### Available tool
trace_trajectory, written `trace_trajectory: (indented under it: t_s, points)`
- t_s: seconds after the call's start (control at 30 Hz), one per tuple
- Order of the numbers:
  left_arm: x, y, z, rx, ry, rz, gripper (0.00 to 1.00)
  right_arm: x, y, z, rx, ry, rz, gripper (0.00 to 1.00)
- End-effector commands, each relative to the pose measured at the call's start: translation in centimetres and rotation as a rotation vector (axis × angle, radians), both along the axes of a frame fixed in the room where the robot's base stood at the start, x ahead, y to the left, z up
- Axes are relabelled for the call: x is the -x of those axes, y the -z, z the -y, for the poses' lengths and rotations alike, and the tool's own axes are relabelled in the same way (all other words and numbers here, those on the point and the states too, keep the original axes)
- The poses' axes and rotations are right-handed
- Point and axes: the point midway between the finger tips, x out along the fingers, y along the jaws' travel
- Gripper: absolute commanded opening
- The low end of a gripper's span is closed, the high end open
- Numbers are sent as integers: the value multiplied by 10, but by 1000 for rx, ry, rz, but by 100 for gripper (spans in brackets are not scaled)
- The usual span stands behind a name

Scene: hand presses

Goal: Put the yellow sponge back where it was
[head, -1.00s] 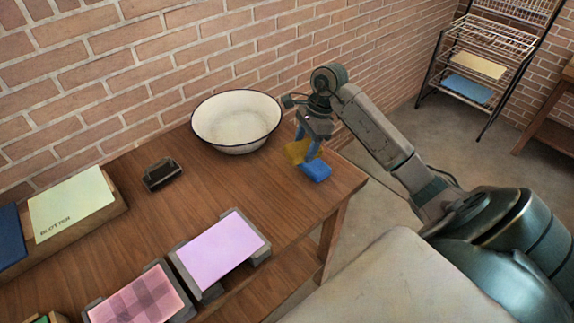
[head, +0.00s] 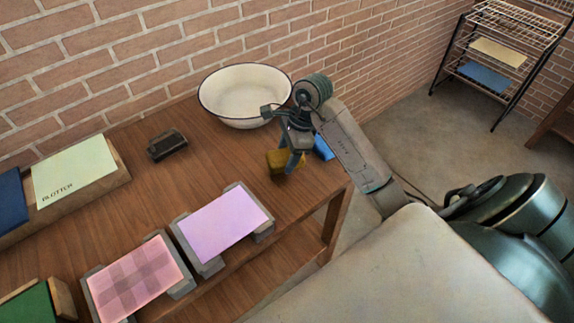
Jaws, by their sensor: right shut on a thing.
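The yellow sponge (head: 281,163) is in my right gripper (head: 290,165), over the right part of the wooden table (head: 180,210). The gripper points down and its fingers are shut on the sponge. I cannot tell whether the sponge touches the table. A blue block, perhaps another sponge (head: 323,147), lies behind the gripper near the table's right edge, partly hidden by the arm. My left gripper is out of view.
A white enamel basin (head: 245,90) stands at the back by the brick wall. A dark small block (head: 167,144) lies left of it. A press with a lilac sheet (head: 222,222) and one with a pink checked sheet (head: 136,280) stand in front. The blotter (head: 75,170) is at left.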

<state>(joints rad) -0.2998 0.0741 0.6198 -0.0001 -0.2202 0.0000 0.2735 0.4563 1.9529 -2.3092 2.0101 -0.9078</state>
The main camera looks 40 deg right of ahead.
Motion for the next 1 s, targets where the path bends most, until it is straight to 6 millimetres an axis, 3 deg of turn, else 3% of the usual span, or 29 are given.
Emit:
trace_trajectory:
  t_s: [0.2,0.33,0.77,0.8,0.87,1.0]
  points:
    - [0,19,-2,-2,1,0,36,0,19,0,0,0,0,37]
    - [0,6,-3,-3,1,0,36,1,33,0,-1,1,-4,37]
    - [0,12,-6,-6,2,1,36,0,42,0,1,-1,1,37]
    - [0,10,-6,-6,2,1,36,0,40,0,1,-1,0,63]
    - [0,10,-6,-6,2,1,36,0,40,0,1,0,0,75]
    - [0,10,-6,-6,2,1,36,0,40,0,0,0,0,77]
